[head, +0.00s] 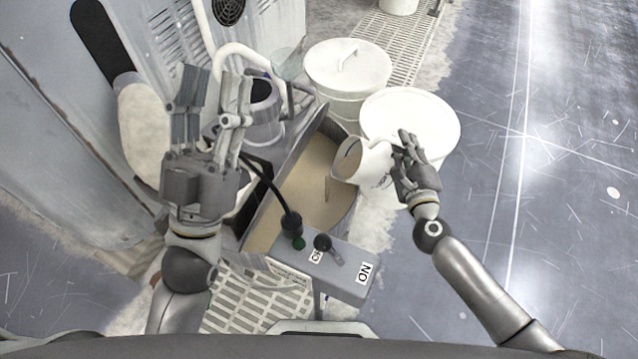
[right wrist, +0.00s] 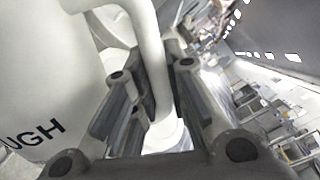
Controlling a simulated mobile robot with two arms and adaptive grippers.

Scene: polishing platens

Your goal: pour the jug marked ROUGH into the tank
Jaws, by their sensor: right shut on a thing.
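My right gripper (head: 408,160) is shut on the handle of a white jug (head: 371,166). In the right wrist view the handle (right wrist: 152,75) lies between the fingers, and the letters "UGH" show on the jug's side (right wrist: 45,75). The jug is tilted, its mouth facing left over the right side of the tank (head: 283,168). The tank is grey with a curved right wall and tan contents or floor. A thin upright line shows inside it below the mouth; I cannot tell what it is. My left gripper (head: 210,110) is open and empty, left of the tank, fingers pointing up.
Two white lidded buckets (head: 347,70) (head: 415,115) stand behind and right of the tank. A grey vessel (head: 262,108) stands behind it on the left. A control box (head: 325,268) with a black knob and cable sits in front. The floor at right is clear.

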